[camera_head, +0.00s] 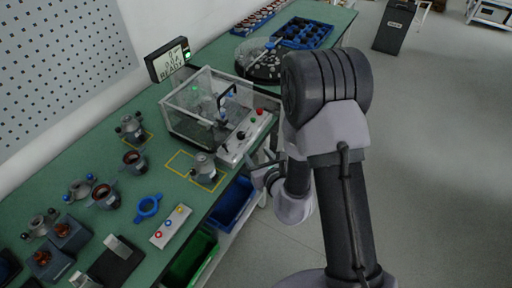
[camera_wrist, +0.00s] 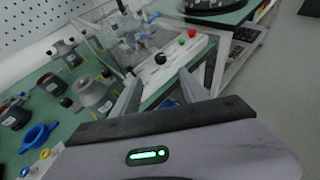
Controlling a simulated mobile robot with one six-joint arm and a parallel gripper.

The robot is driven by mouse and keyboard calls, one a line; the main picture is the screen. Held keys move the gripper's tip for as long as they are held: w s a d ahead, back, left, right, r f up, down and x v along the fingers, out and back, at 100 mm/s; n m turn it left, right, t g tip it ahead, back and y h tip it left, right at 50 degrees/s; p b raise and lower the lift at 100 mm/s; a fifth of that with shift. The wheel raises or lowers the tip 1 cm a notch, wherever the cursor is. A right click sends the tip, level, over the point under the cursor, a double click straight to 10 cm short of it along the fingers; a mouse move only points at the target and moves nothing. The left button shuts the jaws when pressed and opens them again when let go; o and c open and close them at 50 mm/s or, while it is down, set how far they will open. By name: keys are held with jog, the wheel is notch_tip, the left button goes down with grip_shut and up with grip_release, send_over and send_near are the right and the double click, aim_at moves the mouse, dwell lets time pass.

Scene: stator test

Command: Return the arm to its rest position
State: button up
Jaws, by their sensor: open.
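My arm (camera_head: 342,190) rises in front of the bench in the head view, its upper links large at the right of the bench. My gripper (camera_head: 262,176) is beside the bench's front edge, close to the front of the clear test box. In the wrist view my gripper (camera_wrist: 162,88) has its two fingers apart with nothing between them. Part of the wrist is hidden behind my own arm in the head view.
The clear test box (camera_head: 190,118) with its control panel (camera_head: 246,138) stands on the green bench (camera_head: 130,205). A stator (camera_head: 204,170) sits in a yellow outline beside it. Blue (camera_head: 232,204) and green (camera_head: 190,262) bins are below the edge. Floor at right is free.

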jog(key=s+a+r+n+g+y, duration=0.1)
jog(key=a+r+n+y, duration=0.45)
jog(key=a+r, duration=0.35)
jog(key=s+a+r+n+g+y+b, duration=0.1)
jog(key=s+a+r+n+g+y, duration=0.15)
jog(key=s+r+n+g, duration=0.3)
jog(key=s+a+r+n+g+y+b, duration=0.1)
jog(key=s+a+r+n+g+y, duration=0.15)
jog(key=s+r+n, duration=0.45)
jog(key=s+d+f+n+g+h, duration=0.1)
jog(key=s+d+n+h, duration=0.2)
jog(key=s, duration=0.3)
jog(key=s+d+f+n+h, duration=0.2)
jog(key=s+d+n+h, duration=0.1)
jog(key=s+d+n, duration=0.15)
jog(key=s+d+n+t+h, duration=0.1)
jog(key=d+h, duration=0.2)
jog(key=d, duration=0.2)
jog(key=d+r+n+t+h+b, duration=0.1)
jog(key=d+n+h, duration=0.1)
jog(key=d, duration=0.4)
jog(key=shift+s+d+r+t+h, duration=0.2)
jog(key=shift+s+r+t+h, duration=0.15)
jog(key=shift+h, duration=0.3)
